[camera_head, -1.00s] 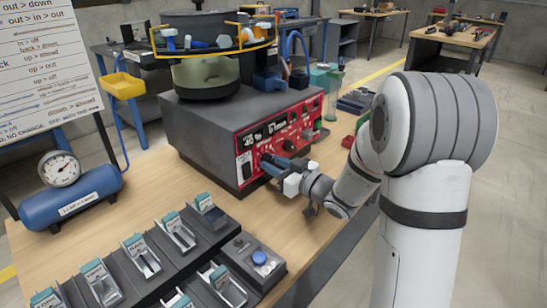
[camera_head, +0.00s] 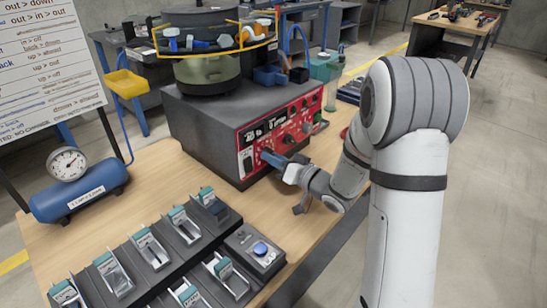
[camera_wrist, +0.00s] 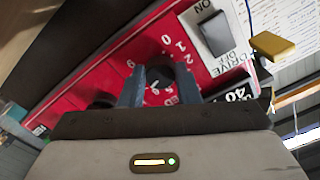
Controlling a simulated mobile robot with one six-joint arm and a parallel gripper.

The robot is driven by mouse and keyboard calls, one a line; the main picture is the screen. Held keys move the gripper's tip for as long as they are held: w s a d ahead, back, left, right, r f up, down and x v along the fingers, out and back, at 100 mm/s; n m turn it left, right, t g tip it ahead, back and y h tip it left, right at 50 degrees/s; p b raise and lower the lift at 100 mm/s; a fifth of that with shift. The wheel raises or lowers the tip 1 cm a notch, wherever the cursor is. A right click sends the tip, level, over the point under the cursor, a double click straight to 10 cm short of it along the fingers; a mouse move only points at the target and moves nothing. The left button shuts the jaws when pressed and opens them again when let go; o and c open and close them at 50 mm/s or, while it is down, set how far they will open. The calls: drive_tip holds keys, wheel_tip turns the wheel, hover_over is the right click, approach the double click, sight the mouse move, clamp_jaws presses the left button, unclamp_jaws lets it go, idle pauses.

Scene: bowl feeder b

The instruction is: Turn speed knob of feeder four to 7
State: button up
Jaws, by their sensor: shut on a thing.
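The feeder (camera_head: 205,140) is a dark grey box with a round bowl on top and a red control panel (camera_head: 270,133) on its front. In the wrist view the red panel (camera_wrist: 108,72) carries white numbers around a black knob (camera_wrist: 160,76). My gripper (camera_wrist: 160,88) is shut on this knob, with one blue-grey finger on each side. A pale mark shows low on the knob, but I cannot tell which number it points to. In the head view my gripper (camera_head: 270,158) is at the panel's lower left, and its fingers hide the knob.
A black DRIVE switch (camera_wrist: 215,33) marked ON and OFF and a display (camera_wrist: 237,94) are close to the held knob. Another dark knob (camera_wrist: 103,101) is partly hidden. A row of grey trays (camera_head: 145,248) and a blue tank (camera_head: 80,192) stand on the bench.

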drive_tip(key=shift+s+f, duration=0.1)
drive_tip(key=shift+f, duration=0.05)
drive_tip(key=o, duration=1)
drive_tip(key=v, duration=0.7)
drive_tip(key=shift+s+d, duration=0.25)
drive_tip(key=shift+d, duration=0.1)
drive_tip(key=shift+s, duration=0.1)
